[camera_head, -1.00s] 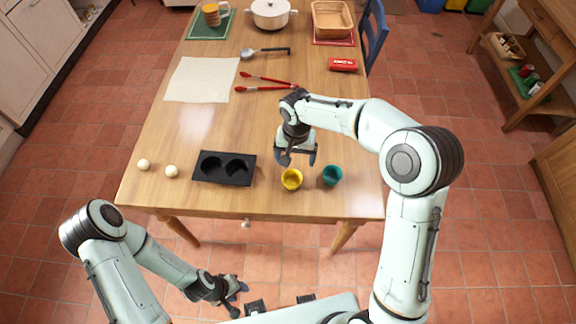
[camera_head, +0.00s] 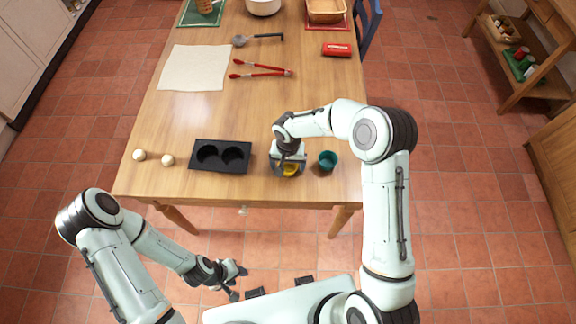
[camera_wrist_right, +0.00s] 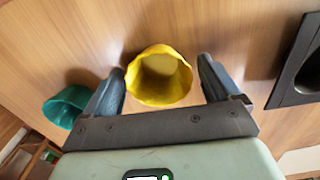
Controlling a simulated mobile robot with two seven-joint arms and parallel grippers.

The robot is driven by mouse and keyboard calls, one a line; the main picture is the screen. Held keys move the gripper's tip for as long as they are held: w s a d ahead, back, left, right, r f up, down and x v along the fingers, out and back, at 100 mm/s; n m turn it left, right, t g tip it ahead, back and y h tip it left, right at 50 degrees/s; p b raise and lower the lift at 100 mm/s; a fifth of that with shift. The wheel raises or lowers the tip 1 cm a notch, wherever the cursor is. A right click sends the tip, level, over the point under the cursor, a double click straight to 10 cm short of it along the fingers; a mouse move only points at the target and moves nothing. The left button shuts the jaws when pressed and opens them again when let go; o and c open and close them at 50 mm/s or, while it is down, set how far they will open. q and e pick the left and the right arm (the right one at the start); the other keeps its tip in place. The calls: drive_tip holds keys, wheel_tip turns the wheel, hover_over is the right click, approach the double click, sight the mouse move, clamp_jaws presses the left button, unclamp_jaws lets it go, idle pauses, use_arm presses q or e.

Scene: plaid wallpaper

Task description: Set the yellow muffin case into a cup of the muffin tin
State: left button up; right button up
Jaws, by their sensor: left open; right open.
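The yellow muffin case (camera_head: 290,170) stands upright on the table near its front edge, under my right gripper (camera_head: 287,172). In the right wrist view the yellow case (camera_wrist_right: 160,78) is between the two open fingers of my right gripper (camera_wrist_right: 162,80), with a gap on each side. The black muffin tin (camera_head: 221,168) with two empty cups lies to the left of the case; part of the tin shows at the right edge of the wrist view (camera_wrist_right: 290,97). My left gripper (camera_head: 239,281) is open and empty, in front of the table.
A teal muffin case (camera_head: 328,160) stands just right of the yellow one. Two pale balls (camera_head: 139,155) lie left of the tin. Red tongs (camera_head: 260,70), a ladle (camera_head: 258,39), a paper sheet (camera_head: 195,68) and a red box (camera_head: 337,50) lie farther back. The middle of the table is clear.

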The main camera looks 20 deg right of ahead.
drive_tip(key=shift+s+f, duration=0.1)
drive_tip(key=shift+f, duration=0.05)
drive_tip(key=c, duration=0.9)
drive_tip(key=shift+c, duration=0.2)
wheel_tip(320, 180, up, 20)
drive_tip(key=n, duration=0.4)
approach(288, 170)
drive_tip(key=s+d+r, duration=0.2)
drive_tip(key=d, duration=0.4)
drive_tip(key=w+a+r+m, duration=0.2)
drive_tip(key=a+r+m, duration=0.2)
drive_tip(key=r, duration=0.7)
drive_tip(key=shift+a+r+p, duration=0.2)
drive_tip(key=shift+a+p, duration=0.15)
drive_tip(key=shift+a, duration=0.6)
